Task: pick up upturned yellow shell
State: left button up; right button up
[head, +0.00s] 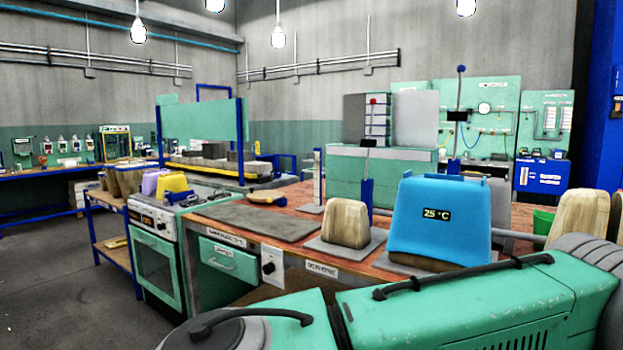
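A yellow shell (173,184) stands on the stove at the left, beside a purple shell (151,182). It is small in view, and I cannot tell which way its opening faces. A low yellow and dark piece (267,198) lies near the back edge of the wooden bench; its exact shape is too small to tell. Neither of my grippers shows in the head view. A green link of my arm crosses the bottom right and hides the bench's near part.
A blue shell (440,215) marked 25 °C and a wooden block (345,223) stand on the bench (225,209). A grey mat (258,222) is bare. The green stove (156,265) adjoins the bench. Open floor (60,285) lies at left.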

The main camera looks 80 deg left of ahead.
aim_at(177, 182)
jog(key=u, duration=3.5)
